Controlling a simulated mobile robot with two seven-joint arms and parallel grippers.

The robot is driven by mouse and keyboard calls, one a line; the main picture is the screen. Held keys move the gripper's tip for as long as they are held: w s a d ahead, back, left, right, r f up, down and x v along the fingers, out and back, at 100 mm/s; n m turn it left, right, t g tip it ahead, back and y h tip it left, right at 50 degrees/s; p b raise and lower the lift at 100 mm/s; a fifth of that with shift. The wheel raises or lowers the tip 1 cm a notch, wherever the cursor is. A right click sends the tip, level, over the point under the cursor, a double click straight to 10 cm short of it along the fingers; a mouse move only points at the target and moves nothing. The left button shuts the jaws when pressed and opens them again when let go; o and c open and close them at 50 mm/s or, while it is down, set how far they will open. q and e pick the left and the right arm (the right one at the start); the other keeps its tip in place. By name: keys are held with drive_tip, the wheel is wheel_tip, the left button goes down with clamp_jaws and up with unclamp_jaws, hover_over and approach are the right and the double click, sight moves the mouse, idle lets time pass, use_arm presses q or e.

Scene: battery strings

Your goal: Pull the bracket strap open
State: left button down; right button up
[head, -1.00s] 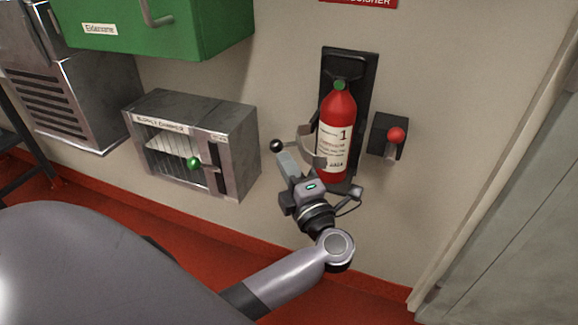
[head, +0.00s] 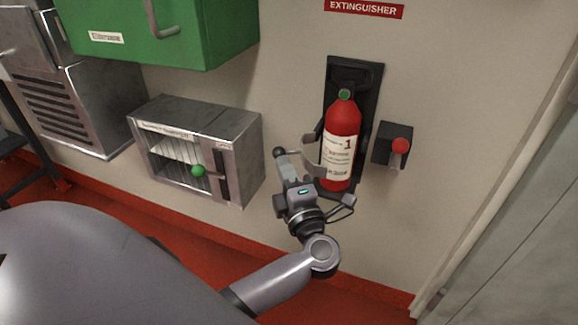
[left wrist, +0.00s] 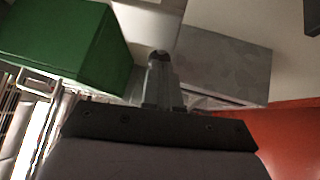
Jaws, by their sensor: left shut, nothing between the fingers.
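The red fire extinguisher (head: 341,120) stands upright in its black wall bracket (head: 367,78). The grey curved bracket strap (head: 313,157) stands out from the extinguisher's left side, with its front face uncovered. A black ball knob (head: 279,152) shows left of the strap; how they join is unclear. My left gripper (head: 282,160) is shut and empty, with its fingertips at the knob, in front of and left of the extinguisher. In the left wrist view the closed fingers (left wrist: 160,75) point up at the dark knob (left wrist: 158,55); whether they touch cannot be told. My right gripper is not in view.
A black wall box (head: 382,143) with a red-knobbed lever (head: 400,146) is right of the extinguisher.

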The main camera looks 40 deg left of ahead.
use_arm(q)
drive_tip(key=w+a+m+t+h+p, duration=0.3)
drive_tip(key=a+m+t+h, duration=0.5)
drive_tip(key=h, duration=0.4)
drive_tip(key=shift+w+a+m, duration=0.3)
drive_tip(key=shift+w+a, duration=0.2)
drive_tip(key=shift+a, duration=0.2)
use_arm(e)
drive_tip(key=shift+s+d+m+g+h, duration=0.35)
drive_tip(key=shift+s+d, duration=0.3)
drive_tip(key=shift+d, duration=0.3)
use_arm(q)
drive_tip(key=shift+s, duration=0.1)
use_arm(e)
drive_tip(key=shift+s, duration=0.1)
